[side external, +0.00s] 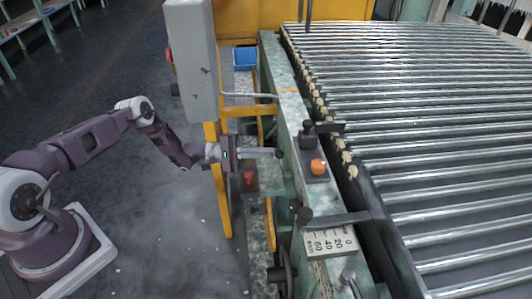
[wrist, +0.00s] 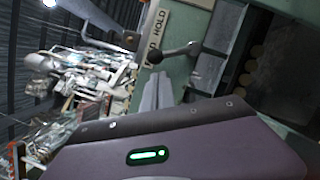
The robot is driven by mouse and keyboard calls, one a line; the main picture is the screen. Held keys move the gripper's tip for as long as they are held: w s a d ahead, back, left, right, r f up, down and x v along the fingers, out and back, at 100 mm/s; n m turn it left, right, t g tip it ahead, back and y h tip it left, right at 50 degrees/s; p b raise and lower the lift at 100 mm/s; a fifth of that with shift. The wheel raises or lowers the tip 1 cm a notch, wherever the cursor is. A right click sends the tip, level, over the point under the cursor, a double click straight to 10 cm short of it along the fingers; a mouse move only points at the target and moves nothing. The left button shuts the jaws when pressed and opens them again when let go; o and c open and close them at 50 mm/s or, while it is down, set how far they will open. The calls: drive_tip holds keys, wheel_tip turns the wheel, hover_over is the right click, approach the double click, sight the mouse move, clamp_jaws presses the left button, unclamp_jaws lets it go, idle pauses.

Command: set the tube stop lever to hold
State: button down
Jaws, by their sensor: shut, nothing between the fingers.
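The lever shows in the wrist view as a black ball knob (wrist: 155,57) on a short metal rod (wrist: 180,50), which runs to a pivot on the green panel. A pale label (wrist: 158,28) beside it reads "HOLD", with other letters partly hidden. My gripper (wrist: 154,74) is shut and empty, its fingertips just below the knob; contact cannot be told. In the side view my gripper (side external: 272,153) reaches rightward to the green frame (side external: 290,110). A small dark round end shows at its fingertips, but I cannot tell if it is the knob.
An orange knob (side external: 318,167) and a black knob (side external: 308,130) stand on the frame top. Another black-knobbed bar (side external: 340,220) lies nearer, by a scale plate (side external: 328,242). Metal rollers (side external: 430,150) fill the right. A grey box (side external: 192,60) hangs above the forearm.

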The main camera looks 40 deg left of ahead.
drive_tip(key=shift+s+d+r, duration=0.15)
drive_tip(key=shift+d+r, duration=0.15)
drive_tip(key=shift+d, duration=0.25)
drive_tip(key=shift+r, duration=0.1)
drive_tip(key=s+d+r+m+g+y, duration=0.2)
drive_tip(key=s+d+r+m+y, duration=0.1)
drive_tip(key=m, duration=0.7)
drive_tip(key=shift+s+d+m, duration=0.3)
drive_tip(key=shift+s+d, duration=0.5)
drive_tip(key=shift+s+d+f, duration=0.1)
drive_tip(key=shift+s+d, duration=0.05)
drive_tip(key=v, duration=0.7)
